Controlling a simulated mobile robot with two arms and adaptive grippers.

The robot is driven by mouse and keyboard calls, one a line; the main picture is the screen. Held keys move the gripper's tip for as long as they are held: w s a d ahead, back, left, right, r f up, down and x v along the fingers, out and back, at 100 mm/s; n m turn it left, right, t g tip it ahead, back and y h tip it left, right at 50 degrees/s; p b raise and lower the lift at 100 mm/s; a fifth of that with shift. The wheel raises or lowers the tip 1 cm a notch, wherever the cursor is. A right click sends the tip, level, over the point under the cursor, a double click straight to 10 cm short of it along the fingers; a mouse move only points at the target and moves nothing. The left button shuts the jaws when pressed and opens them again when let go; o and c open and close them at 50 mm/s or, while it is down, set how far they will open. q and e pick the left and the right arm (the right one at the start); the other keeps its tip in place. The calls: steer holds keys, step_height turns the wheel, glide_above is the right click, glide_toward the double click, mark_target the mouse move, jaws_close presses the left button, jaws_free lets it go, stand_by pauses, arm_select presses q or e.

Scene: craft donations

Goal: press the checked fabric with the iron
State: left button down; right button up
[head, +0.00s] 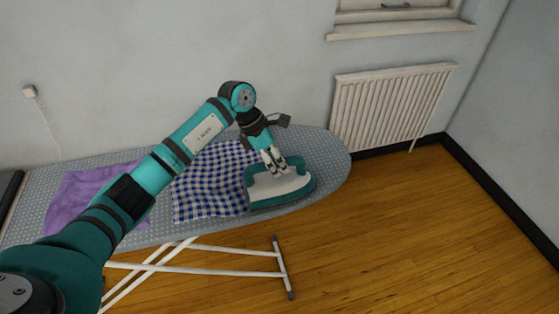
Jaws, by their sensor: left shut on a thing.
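The iron (285,187), teal and pale grey, is near the right, rounded end of the ironing board. My left gripper (273,166) is shut on the iron from above. The blue-and-white checked fabric (208,188) lies on the board just left of the iron. The iron's left end overlaps the fabric's right edge in the picture; I cannot tell whether it is touching the fabric or held above it. My left arm crosses in front of part of the fabric. My right gripper is not in view.
The grey dotted ironing board (332,157) stands along the wall on white legs (230,272). A purple cloth (80,195) lies on its left part, partly behind my arm. A white radiator (392,105) is on the wall at right. The wooden floor (430,230) at right is clear.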

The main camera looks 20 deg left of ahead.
mark_target(245, 172)
arm_select(q)
steer(key=shift+d+r, duration=0.15)
steer(key=shift+d, duration=0.05)
steer(key=shift+f+b, duration=0.4)
steer(key=shift+b, duration=0.05)
steer(key=shift+s+a, duration=0.65)
steer(key=shift+a, duration=0.35)
steer(key=shift+s+a, duration=0.5)
steer(key=shift+a, duration=0.25)
steer(key=shift+s+a, duration=0.5)
steer(key=shift+a, duration=0.25)
steer(key=shift+s+a, duration=0.45)
steer(key=shift+a, duration=0.15)
steer(key=shift+s+a, duration=0.4)
steer(key=shift+a, duration=0.2)
steer(key=s+a, duration=0.3)
steer(key=a, duration=0.2)
steer(key=shift+s+b, duration=0.3)
steer(key=shift+b, duration=0.05)
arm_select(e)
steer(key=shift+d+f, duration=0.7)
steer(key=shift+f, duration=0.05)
arm_select(q)
steer(key=shift+a, duration=0.1)
